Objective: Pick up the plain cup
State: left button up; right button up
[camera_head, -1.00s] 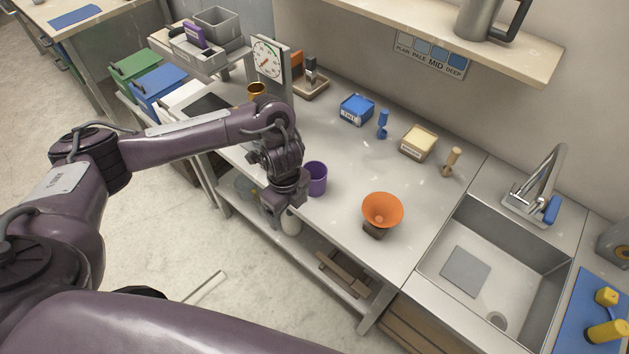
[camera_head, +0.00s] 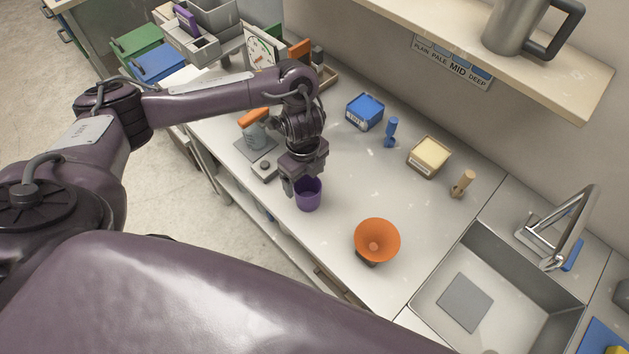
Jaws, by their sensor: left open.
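A purple cup (camera_head: 309,199) stands upright on the grey worktop (camera_head: 333,228) in the head view; I see no marking on it. My left gripper (camera_head: 303,182) is open and points down at the cup, covering part of its rim. I cannot tell whether a finger is inside the cup or touching it. An orange bowl-shaped piece (camera_head: 377,240) sits on a small dark stand to the right of the cup. My right gripper is not in view.
A blue box (camera_head: 365,111), a blue stamp-like tool (camera_head: 391,132), a cream block in a tray (camera_head: 429,157) and a wooden piece (camera_head: 462,184) stand toward the wall. A sink (camera_head: 475,290) is at right. A grey, orange-topped object (camera_head: 255,132) is behind my gripper.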

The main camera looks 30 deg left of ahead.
aim_at(308, 193)
pick_arm(q)
jog(key=shift+f, duration=0.3)
jog(key=shift+s+f, duration=0.2)
jog(key=shift+f, duration=0.65)
jog(key=shift+d+f+p, duration=0.1)
jog(key=shift+f+p, duration=0.25)
jog(key=shift+p, duration=0.05)
jog(key=f, duration=0.2)
jog(key=f+p, duration=0.1)
jog(key=shift+w+d+f, duration=0.2)
jog(key=shift+f, duration=0.6)
jog(key=c, duration=1.1)
jog(key=shift+o, duration=0.2)
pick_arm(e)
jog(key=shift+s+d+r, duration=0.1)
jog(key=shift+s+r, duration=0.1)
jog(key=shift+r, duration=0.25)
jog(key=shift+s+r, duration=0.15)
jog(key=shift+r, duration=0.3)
pick_arm(q)
jog(key=shift+r, duration=0.15)
